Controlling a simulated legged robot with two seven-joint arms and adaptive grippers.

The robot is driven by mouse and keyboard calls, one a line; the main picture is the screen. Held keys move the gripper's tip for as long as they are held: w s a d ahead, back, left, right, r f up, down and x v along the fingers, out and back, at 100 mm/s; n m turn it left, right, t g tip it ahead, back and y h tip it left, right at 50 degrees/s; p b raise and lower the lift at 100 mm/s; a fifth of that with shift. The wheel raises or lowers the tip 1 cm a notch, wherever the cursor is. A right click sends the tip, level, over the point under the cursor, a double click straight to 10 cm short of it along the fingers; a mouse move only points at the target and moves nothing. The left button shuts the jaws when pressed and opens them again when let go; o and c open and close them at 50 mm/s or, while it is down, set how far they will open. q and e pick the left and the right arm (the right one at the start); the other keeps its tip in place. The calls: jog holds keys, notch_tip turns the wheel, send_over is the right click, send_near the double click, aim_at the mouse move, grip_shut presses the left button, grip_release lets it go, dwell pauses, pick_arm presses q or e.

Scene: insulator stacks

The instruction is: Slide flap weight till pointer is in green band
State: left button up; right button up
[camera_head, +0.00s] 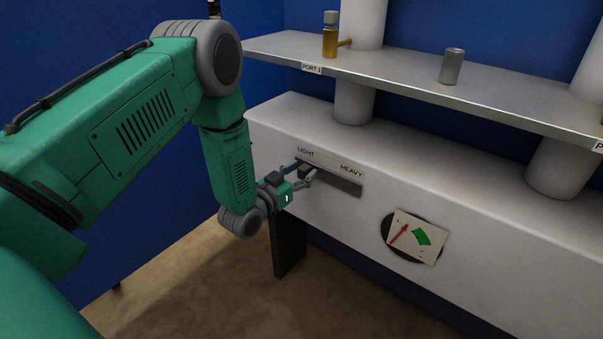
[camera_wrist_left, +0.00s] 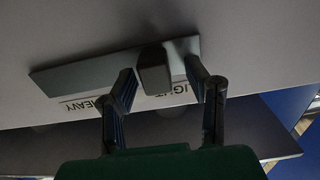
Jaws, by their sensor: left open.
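The flap weight is a dark block (camera_wrist_left: 154,70) on a grey slide plate (camera_wrist_left: 85,75), near the LIGHT end. In the head view the plate (camera_head: 345,184) sits on the white housing between the labels LIGHT and HEAVY, and the weight (camera_head: 305,171) is partly hidden by my gripper. My left gripper (camera_head: 306,176) is open, with one finger on each side of the weight; it also shows in the left wrist view (camera_wrist_left: 166,95). I cannot tell if the fingers touch the weight. The dial (camera_head: 419,237) has a red pointer (camera_head: 399,235) left of its green band (camera_head: 422,237). My right gripper is not in view.
White columns pass through the shelf. The space in front of the housing right of my arm is clear.

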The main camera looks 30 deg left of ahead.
aim_at(319, 172)
pick_arm(q)
jog(key=shift+d, duration=0.15)
grip_shut()
jog(key=shift+s+d+p, duration=0.15)
jog(key=shift+d+p, duration=0.15)
jog(key=shift+d, duration=1.45)
grip_release()
jog(key=shift+s, duration=0.2)
jog(key=s+a, duration=0.1)
jog(key=s, duration=1)
jog(key=shift+s, duration=0.25)
